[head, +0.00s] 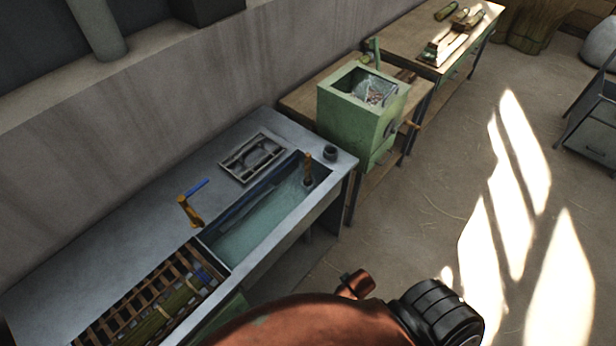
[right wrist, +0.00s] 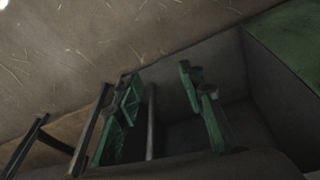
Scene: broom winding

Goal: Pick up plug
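A metal sink basin (head: 262,215) holding greenish water is set in a grey counter. An upright orange-brown piece (head: 308,166) stands at the basin's right end, its lower part in the basin. A small dark round piece (head: 330,152) sits on the counter corner beside it. I cannot tell for sure which of these two is the plug. My right gripper (right wrist: 160,82) shows in the right wrist view, its green fingers wide apart with nothing between them. It is not visible in the head view. My left gripper is in neither view.
A brass tap (head: 188,210) with a blue handle stands behind the basin. A slatted tray (head: 128,312) holds bundles at left. A green box machine (head: 350,115) stands beyond.

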